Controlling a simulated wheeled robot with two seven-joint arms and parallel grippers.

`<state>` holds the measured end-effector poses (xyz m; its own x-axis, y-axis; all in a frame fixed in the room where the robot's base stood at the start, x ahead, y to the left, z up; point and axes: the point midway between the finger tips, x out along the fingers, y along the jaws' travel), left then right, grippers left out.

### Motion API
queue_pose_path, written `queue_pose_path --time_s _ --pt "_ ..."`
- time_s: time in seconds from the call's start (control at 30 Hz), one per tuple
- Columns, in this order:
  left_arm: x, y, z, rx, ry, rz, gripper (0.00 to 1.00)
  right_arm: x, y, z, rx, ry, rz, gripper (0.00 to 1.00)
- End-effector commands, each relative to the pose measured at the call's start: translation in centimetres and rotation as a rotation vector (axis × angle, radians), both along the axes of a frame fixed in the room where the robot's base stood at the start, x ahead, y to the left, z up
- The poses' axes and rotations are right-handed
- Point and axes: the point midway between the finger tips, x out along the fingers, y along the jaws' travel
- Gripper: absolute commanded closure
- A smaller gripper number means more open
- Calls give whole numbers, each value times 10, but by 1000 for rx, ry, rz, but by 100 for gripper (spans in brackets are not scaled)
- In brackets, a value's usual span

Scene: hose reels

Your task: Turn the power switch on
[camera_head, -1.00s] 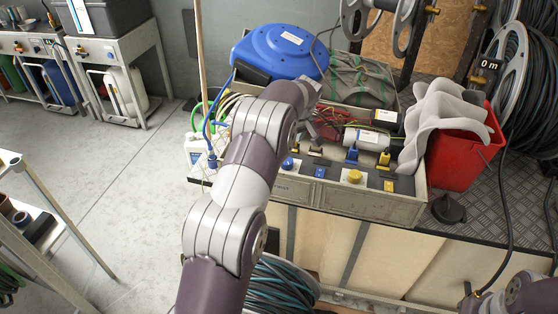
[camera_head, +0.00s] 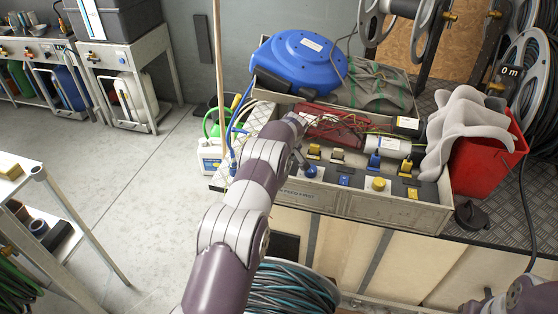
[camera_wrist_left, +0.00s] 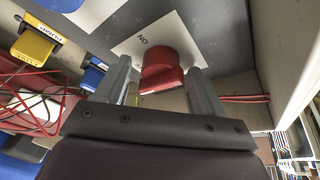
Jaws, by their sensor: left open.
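In the left wrist view, a red rotary knob (camera_wrist_left: 160,60) sits on a white plate (camera_wrist_left: 191,38) on a grey panel. The word "ON", upside down in this view, is printed beside the knob. My left gripper (camera_wrist_left: 160,88) is open, with one finger on each side of the knob; I cannot tell whether they touch it. In the head view my left arm reaches to the left end of the control box (camera_head: 400,207), where my left gripper (camera_head: 297,150) and arm hide the knob. My right gripper is not in view; part of that arm shows at the lower right.
Yellow (camera_wrist_left: 35,46) and blue (camera_wrist_left: 92,73) connectors sit left of the knob in the wrist view. A box wall (camera_wrist_left: 287,50) rises close on the right.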

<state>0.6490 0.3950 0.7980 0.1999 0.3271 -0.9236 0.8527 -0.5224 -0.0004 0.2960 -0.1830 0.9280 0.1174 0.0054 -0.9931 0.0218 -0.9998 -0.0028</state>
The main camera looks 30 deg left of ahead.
Motion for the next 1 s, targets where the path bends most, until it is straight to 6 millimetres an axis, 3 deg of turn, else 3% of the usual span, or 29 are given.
queue_pose_path --time_s 0.07,0.2,1.0 --pt "0 0 0 0 0 0 35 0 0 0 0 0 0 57" --pt "0 0 0 0 0 0 80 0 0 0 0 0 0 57" --pt "1 1 3 2 -7 -100 84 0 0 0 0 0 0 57"
